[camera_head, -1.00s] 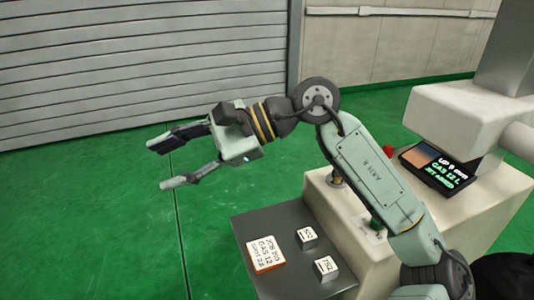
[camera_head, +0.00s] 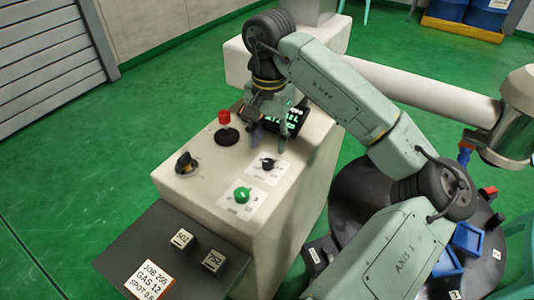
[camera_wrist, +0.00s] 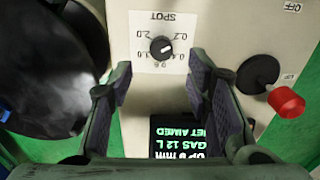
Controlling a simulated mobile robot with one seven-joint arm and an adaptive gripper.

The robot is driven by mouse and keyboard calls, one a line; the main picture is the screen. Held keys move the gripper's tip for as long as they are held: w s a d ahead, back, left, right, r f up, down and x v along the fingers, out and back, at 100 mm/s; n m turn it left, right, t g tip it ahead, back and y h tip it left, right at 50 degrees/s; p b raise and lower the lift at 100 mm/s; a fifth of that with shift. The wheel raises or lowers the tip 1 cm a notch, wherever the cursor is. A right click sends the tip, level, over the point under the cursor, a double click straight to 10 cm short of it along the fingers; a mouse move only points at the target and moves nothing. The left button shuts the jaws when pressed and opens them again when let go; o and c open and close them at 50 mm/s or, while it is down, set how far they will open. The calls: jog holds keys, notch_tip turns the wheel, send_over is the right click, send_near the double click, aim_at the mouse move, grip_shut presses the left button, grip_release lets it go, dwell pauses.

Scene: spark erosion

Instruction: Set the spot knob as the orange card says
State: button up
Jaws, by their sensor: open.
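The spot knob (camera_head: 268,163) is a small black knob on a white plate on top of the cream console. In the wrist view the knob (camera_wrist: 161,47) sits in a ring of numbers under the word SPOT, seen upside down. A small white mark shows on it, but I cannot tell its exact setting. The orange-edged card (camera_head: 150,279) lies on the dark side shelf and reads JOB 205, GAS 12, SPOT 0.6. My gripper (camera_head: 269,143) is open and empty, pointing down above the console close to the knob. In the wrist view the knob shows between and beyond the open fingers (camera_wrist: 160,76).
A green knob (camera_head: 242,194), a black switch (camera_head: 186,163) and a red-topped lever (camera_head: 226,127) stand on the console near the spot knob. A lit display (camera_head: 293,118) is behind my gripper.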

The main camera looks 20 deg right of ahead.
aim_at(268, 161)
notch_tip(268, 161, down, 6)
jog(key=shift+f+p, duration=0.25)
jog(key=shift+p, duration=0.4)
grip_shut()
